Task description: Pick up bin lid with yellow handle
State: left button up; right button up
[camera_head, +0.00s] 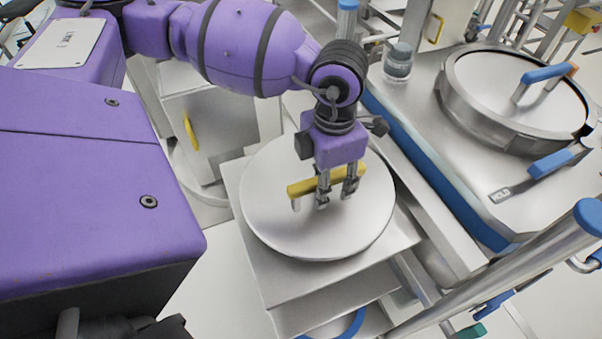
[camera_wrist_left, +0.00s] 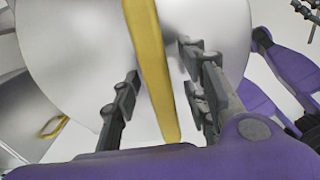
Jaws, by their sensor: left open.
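The bin lid (camera_head: 270,210) is a round, pale metal disc lying on a square metal stand in the head view. Its yellow handle (camera_head: 305,186) is a straight bar raised above the lid. My left gripper (camera_head: 336,199) points down over the lid at the right part of the handle. In the left wrist view the yellow handle (camera_wrist_left: 152,70) runs between the open fingers of my left gripper (camera_wrist_left: 160,100), with a gap visible on the left side. Whether a finger touches the handle is unclear. My right gripper does not show.
The metal stand (camera_head: 262,288) carries the lid. To the right, a steel bench has a round hatch (camera_head: 490,85) with blue handles. A steel rail (camera_head: 500,265) crosses the lower right. A cabinet (camera_head: 225,125) with a yellow handle stands behind the stand.

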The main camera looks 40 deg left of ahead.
pick_arm(q)
jog(key=shift+f, duration=0.25)
dwell(0.3)
grip_shut()
jog(key=shift+w+r, duration=0.15)
jog(key=shift+r, duration=0.05)
dwell(0.3)
